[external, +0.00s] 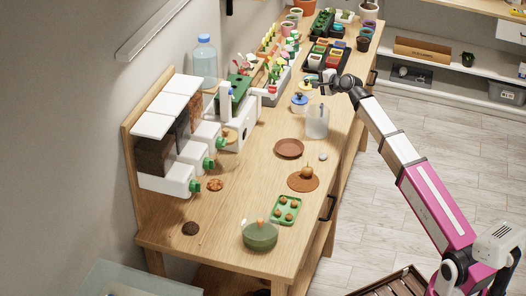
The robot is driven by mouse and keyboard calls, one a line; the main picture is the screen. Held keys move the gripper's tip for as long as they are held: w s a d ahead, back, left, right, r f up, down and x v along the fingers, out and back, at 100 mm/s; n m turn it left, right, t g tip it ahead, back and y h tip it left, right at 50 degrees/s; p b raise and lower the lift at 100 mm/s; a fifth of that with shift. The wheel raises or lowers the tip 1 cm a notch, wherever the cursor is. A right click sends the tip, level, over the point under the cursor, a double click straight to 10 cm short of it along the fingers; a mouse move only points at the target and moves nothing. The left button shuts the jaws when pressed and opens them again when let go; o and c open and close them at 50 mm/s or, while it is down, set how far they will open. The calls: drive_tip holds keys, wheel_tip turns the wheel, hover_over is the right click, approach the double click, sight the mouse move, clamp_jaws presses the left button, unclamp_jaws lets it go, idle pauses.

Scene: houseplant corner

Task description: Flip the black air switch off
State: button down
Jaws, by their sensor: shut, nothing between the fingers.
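I cannot pick out the black air switch in the external view; it is hidden or too small to tell. A white appliance (241,128) stands on the wooden bench against the wall side, with a green item on top. My gripper (316,84) is over the back half of the bench, pointing left, and its small fingers look closed and empty. It is above and behind a clear pitcher (317,122), near a blue-lidded jar (300,101) and a yellow-lidded jar. Whether it touches anything there I cannot tell.
White dispensers (170,178) stand at the bench's left side, with a blue water bottle (204,62) behind them. Seed trays and pots (326,57) crowd the far end.

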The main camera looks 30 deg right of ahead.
sight(245, 134)
drive_tip(key=s+a+f+n+g+y, duration=0.1)
drive_tip(key=s+a+f+n+g, duration=0.1)
drive_tip(key=s+a, duration=0.4)
drive_tip(key=s+a+f+n+g+y, duration=0.1)
drive_tip(key=s+a+f+n+g, duration=0.2)
drive_tip(key=a, duration=1.1)
drive_tip(key=s+n+g, duration=0.1)
drive_tip(key=s, duration=0.2)
drive_tip(key=shift+s+a+f, duration=0.25)
drive_tip(key=shift+s+a, duration=0.05)
drive_tip(key=shift+a, duration=0.05)
drive_tip(key=x, duration=1)
drive_tip(key=shift+w+a+f, duration=0.15)
drive_tip(key=shift+w+f, duration=0.05)
drive_tip(key=shift+w+a+r, duration=0.3)
drive_tip(key=shift+w+a, duration=0.45)
drive_tip(key=shift+w+a+r, duration=0.1)
drive_tip(key=shift+w+a, duration=0.3)
drive_tip(key=shift+a, duration=0.1)
